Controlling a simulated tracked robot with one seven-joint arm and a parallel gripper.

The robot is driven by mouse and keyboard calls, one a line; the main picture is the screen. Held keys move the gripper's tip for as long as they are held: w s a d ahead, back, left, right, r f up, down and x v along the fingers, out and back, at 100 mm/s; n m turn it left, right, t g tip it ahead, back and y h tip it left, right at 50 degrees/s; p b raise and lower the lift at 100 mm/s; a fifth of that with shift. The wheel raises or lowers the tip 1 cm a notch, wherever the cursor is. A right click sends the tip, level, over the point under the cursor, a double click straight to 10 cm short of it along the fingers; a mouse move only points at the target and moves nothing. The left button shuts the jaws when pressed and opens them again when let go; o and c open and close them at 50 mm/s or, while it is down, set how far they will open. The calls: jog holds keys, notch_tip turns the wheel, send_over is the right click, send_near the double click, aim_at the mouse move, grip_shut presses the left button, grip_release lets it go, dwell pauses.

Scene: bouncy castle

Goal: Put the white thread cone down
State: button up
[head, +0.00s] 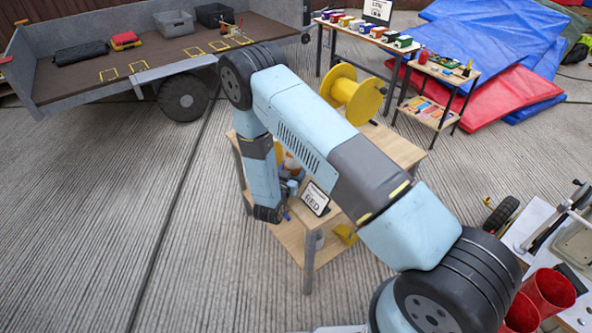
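My arm reaches over a wooden table (392,143) and bends down at its left side. My gripper (291,184) is mostly hidden behind my own forearm and wrist, low by the table's left part. Its fingers cannot be made out. A small white and orange shape (291,163) shows just above it, partly covered by my arm. I cannot tell whether this is the white thread cone or whether my gripper holds it. A small sign reading RED (315,198) stands at the table's near corner, close to my gripper.
A large yellow spool (354,94) stands on the table's far part. A lower shelf (290,238) holds a yellow item (345,234). A trailer (140,58) with bins is at upper left. Another table (357,37) and a small cart (440,72) stand behind. Red buckets (549,291) are at lower right.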

jog(key=o, duration=1.2)
jog(key=shift+o, duration=0.2)
jog(key=v, duration=1.2)
